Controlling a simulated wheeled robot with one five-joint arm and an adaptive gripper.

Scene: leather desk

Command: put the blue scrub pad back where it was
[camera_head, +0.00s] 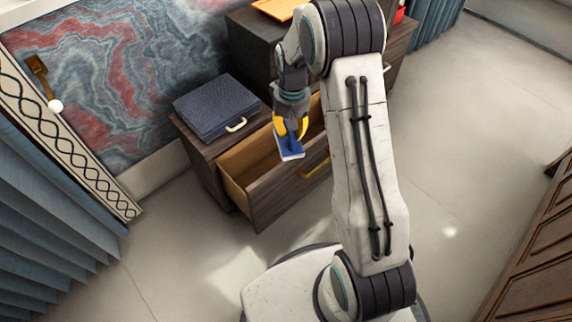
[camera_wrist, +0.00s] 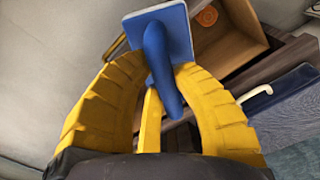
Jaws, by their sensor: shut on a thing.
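The blue scrub pad (camera_head: 291,150) has a flat square plate and an upright handle. My gripper (camera_head: 290,127), with yellow fingers, is shut on it and holds it in the air over the open drawer's front area. In the wrist view the pad's handle (camera_wrist: 160,62) lies between the yellow fingers, with the plate (camera_wrist: 175,22) beyond them. The drawer (camera_head: 262,200) is pulled out from a dark wood cabinet (camera_head: 205,172). In the wrist view a round orange thing (camera_wrist: 207,16) shows inside the drawer; my arm hides part of the drawer in the head view.
A dark blue briefcase (camera_head: 215,106) with a white handle lies on the cabinet beside the drawer. An orange flat thing (camera_head: 276,8) lies on a taller dark unit (camera_head: 258,48) behind. Curtains (camera_head: 45,235) hang at left. The tiled floor (camera_head: 180,260) in front is clear.

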